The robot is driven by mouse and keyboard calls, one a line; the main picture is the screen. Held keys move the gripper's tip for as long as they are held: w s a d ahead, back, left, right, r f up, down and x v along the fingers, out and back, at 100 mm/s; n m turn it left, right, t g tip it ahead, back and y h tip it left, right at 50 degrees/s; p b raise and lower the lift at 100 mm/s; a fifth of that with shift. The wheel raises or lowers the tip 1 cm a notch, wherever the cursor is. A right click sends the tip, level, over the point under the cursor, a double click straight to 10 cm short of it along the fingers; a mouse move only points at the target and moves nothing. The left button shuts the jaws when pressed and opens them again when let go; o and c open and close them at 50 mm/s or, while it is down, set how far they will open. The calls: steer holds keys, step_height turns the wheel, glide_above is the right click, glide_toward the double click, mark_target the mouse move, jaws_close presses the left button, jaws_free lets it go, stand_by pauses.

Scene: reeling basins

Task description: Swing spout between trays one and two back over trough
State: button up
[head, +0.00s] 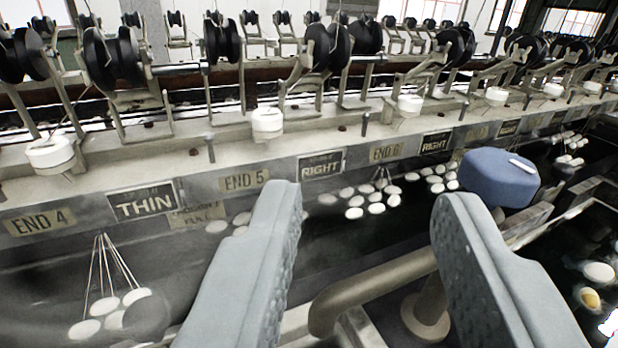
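My gripper (368,198) is open, its two grey padded fingers wide apart with nothing between the tips. A beige pipe, which looks like the spout (372,288), shows low between the fingers. Its bent end hangs near the left finger, and its other end passes behind the right finger. A short round post (430,308) stands beside it. A blue rounded block with a white bar on top (498,178) stands beyond the right fingertip; I cannot tell whether it joins the pipe. The long dark trough (335,232) with white cocoons lies beyond the fingers. Which trays are one and two is unclear.
A ledge with signs such as THIN (143,204), END 5 (244,180) and RIGHT (321,165) runs along the trough's far side. White cups (267,122) and black reels (222,40) stand above it. Dark compartments with pale cocoons (598,272) lie at right.

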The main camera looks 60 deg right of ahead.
steer(key=w+a+r+n+t+y, duration=0.2)
steer(key=w+r+n+t+y, duration=0.25)
steer(key=w+n, duration=0.25)
steer(key=w+a+r+n+t+y, duration=0.1)
steer(key=w+r+n+t+y, duration=0.25)
steer(key=w+n+y, duration=0.3)
steer(key=n+g+y, duration=0.4)
steer(key=n+g, duration=0.6)
steer(key=g, duration=0.4)
glide_toward(397, 268)
steer(key=x, duration=0.8)
steer(key=shift+f, duration=0.2)
jaws_close()
